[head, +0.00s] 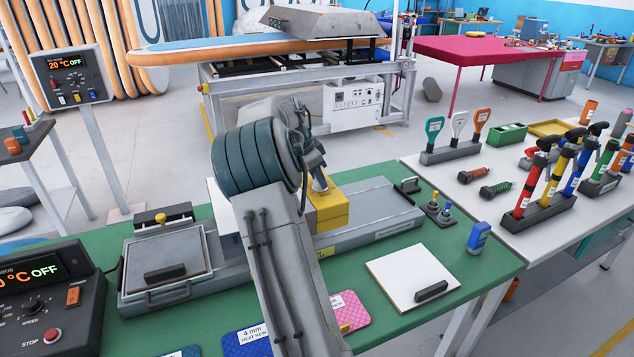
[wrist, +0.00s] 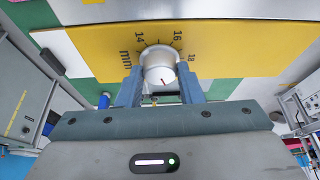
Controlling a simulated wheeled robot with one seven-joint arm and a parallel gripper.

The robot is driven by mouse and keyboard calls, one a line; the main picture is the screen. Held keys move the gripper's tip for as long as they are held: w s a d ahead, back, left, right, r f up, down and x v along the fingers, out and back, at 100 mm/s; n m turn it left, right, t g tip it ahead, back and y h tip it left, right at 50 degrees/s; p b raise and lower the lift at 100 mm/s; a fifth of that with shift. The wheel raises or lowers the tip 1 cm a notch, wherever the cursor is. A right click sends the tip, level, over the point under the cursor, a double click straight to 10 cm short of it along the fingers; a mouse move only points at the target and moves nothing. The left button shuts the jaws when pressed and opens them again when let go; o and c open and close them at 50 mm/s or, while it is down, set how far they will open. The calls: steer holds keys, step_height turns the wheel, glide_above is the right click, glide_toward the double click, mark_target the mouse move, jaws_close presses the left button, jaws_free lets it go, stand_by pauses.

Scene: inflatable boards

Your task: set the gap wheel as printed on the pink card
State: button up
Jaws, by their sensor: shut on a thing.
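The gap wheel is a silver-white round knob (wrist: 158,66) on a yellow plate (wrist: 100,45), with a printed mm scale around it showing 14, 16 and 18. In the head view my gripper (head: 318,178) is at the top of the yellow block (head: 331,208), partly hidden by my arm. The pink card (head: 350,312) lies on the green bench, partly covered by my arm; its number is unreadable.
A white board (head: 411,276) with a dark handle and a blue bottle (head: 478,238) stand to the right. A control box (head: 50,300) is at the left. A tool table (head: 540,195) adjoins the bench.

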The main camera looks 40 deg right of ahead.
steer(key=n+t+b, duration=0.1)
steer(key=n, duration=0.1)
steer(key=n+b, duration=0.1)
steer(key=n, duration=0.1)
steer(key=n+t+b, duration=0.1)
steer(key=n, duration=0.1)
steer(key=shift+s+t, duration=0.3)
steer(key=n, duration=0.2)
steer(key=n+t+y+b, duration=0.1)
steer(key=n, duration=0.1)
steer(key=n+t, duration=0.1)
steer(key=n, duration=0.1)
steer(key=shift+s+d+n+y+b, duration=0.15)
steer(key=shift+d+n+y+b, duration=0.15)
steer(key=shift+n+y, duration=0.1)
steer(key=n+y, duration=0.1)
steer(key=n, duration=0.2)
steer(key=n+y, duration=0.1)
steer(key=n, duration=0.2)
steer(key=shift+d+t, duration=0.15)
steer(key=shift+t, duration=0.25)
steer(key=n+y, duration=0.2)
steer(key=n, duration=0.2)
steer(key=shift+d+n, duration=0.1)
steer(key=shift+n, duration=0.2)
steer(key=shift+n+g+y+p, duration=0.3)
steer(key=shift+n+y+p, duration=0.35)
steer(key=shift+n, duration=0.65)
steer(key=o, duration=1)
steer(key=shift+c, duration=0.2)
